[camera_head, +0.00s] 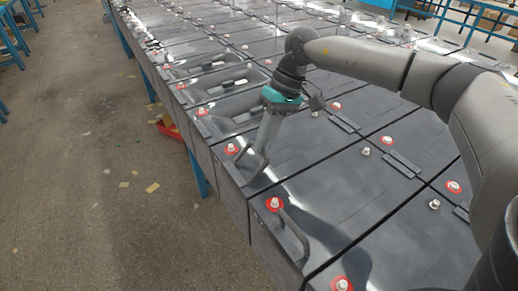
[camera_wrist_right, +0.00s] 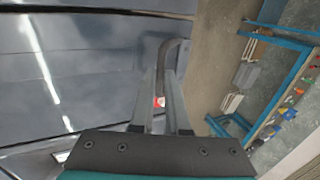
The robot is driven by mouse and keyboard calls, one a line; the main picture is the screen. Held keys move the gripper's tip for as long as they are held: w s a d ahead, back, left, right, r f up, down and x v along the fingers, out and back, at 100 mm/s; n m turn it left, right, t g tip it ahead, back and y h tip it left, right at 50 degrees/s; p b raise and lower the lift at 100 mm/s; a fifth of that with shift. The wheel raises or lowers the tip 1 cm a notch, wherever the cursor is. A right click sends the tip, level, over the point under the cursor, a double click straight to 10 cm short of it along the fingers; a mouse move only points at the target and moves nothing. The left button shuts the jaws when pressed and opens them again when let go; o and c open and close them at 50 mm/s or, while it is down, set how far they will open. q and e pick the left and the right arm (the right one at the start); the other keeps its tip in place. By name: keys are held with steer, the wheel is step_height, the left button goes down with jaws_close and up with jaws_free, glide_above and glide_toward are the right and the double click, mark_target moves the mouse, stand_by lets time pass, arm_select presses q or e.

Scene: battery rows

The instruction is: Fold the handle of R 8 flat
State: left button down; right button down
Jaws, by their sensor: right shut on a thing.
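My right gripper (camera_head: 258,168) reaches down to the front edge of a dark grey battery (camera_head: 315,155) and is shut on its handle. In the right wrist view the fingers (camera_wrist_right: 165,82) close around the dark curved handle (camera_wrist_right: 170,50), beside a red-ringed terminal (camera_wrist_right: 158,101). The handle appears raised from the lid. In the head view the gripper mostly hides it, and I cannot read an R 8 label. My left gripper is not in view.
The nearer battery has its own handle (camera_head: 294,233) standing by a red-ringed terminal (camera_head: 274,204). More batteries stand close together behind. A red tray (camera_head: 170,128) lies on the floor beside the blue-legged table.

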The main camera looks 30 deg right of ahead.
steer(key=shift+d+f+y+b, duration=0.5)
steer(key=shift+y+b, duration=0.4)
steer(key=shift+b, duration=0.65)
steer(key=c, duration=0.9)
jaws_free()
steer(key=p+v, duration=0.1)
steer(key=v, duration=1.4)
steer(key=shift+w+d+r, duration=0.1)
steer(key=shift+d, duration=0.05)
